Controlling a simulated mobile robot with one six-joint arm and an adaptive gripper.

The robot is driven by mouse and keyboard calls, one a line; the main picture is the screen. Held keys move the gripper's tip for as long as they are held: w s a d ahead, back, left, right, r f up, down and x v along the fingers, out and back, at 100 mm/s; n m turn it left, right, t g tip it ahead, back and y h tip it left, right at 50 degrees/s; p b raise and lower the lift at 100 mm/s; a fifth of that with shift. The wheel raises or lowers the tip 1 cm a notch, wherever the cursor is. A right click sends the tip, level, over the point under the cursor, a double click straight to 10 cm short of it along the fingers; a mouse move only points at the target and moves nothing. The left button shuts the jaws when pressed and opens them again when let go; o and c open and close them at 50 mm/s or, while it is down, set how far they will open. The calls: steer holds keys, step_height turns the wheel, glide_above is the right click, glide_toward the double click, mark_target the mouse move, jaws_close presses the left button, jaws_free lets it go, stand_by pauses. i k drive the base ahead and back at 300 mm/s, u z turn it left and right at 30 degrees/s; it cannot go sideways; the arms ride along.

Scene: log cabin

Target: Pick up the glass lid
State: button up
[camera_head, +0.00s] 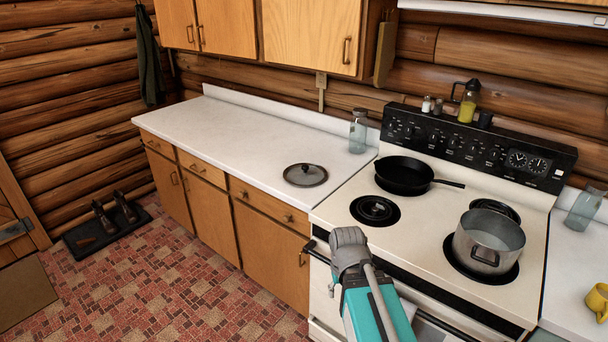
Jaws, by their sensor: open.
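The glass lid (306,175) lies flat on the white countertop, near its front edge and left of the stove. It is round, with a dark see-through disc, a thin rim and a small dark knob on top. My gripper (347,238) is grey, at the end of my teal arm, in front of the stove's front left corner. It is right of the lid and nearer to the camera, apart from it. The fingers are small and partly hidden by the gripper's own body, and nothing shows in them.
The stove (420,218) bears a black skillet (403,176) and a steel pot (488,240). A glass jar (358,133) stands on the counter (235,135) behind the lid. Upper cabinets (310,35) hang above. The counter left of the lid is clear. A yellow mug (598,301) is far right.

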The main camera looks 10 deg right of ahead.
mark_target(300, 174)
steer(key=u, duration=1.5)
steer(key=i, duration=2.9)
steer(key=z, duration=0.05)
